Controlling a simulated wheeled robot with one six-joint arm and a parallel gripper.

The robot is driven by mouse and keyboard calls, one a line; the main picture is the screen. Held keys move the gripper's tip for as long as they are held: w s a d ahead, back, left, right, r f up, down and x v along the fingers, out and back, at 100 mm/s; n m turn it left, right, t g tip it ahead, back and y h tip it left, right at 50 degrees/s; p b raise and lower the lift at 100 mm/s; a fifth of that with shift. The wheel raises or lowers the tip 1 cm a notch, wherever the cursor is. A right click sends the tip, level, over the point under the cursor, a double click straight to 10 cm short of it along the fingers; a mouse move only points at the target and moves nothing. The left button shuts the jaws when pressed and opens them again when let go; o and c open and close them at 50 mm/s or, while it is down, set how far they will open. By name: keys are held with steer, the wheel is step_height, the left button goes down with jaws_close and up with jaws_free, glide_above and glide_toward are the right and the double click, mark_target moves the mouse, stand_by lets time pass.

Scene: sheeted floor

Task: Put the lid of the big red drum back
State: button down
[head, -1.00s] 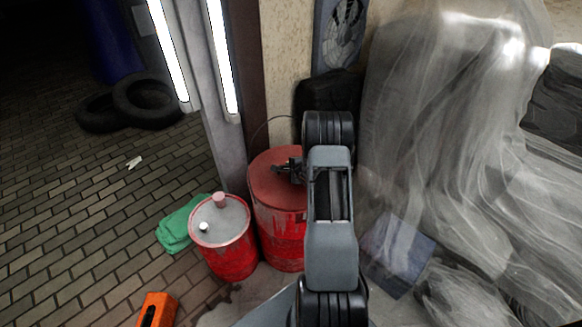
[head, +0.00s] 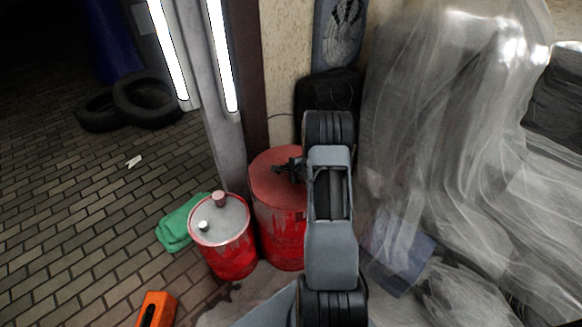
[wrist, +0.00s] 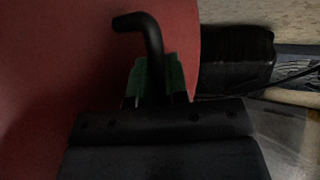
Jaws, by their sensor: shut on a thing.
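The big red drum (head: 284,245) stands upright against the wall, partly hidden behind my arm. A round red lid (head: 264,180) appears at its top, roughly level; I cannot tell whether it is seated or slightly raised. My gripper (head: 288,168) is over the lid, reaching in from the right. In the wrist view, my gripper (wrist: 155,88) has its green-padded fingers shut on a black bent handle (wrist: 150,38) above the red lid surface (wrist: 60,70). The lid's right side is hidden by my arm in the head view.
A smaller red drum (head: 228,250) with a grey top stands close on the left, beside a green cloth (head: 178,227). An orange object (head: 157,310) lies in front. Plastic sheeting (head: 450,130) fills the right. A pillar (head: 222,140) stands behind. Brick floor at left is mostly free.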

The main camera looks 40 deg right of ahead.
steer(key=c, duration=1.1)
jaws_free()
steer(key=shift+f, duration=0.1)
steer(key=shift+o, duration=0.2)
steer(key=shift+s+f, duration=0.15)
steer(key=p+v, duration=0.2)
steer(key=v, duration=1.1)
steer(key=shift+s+r, duration=0.2)
steer(key=shift+r, duration=0.25)
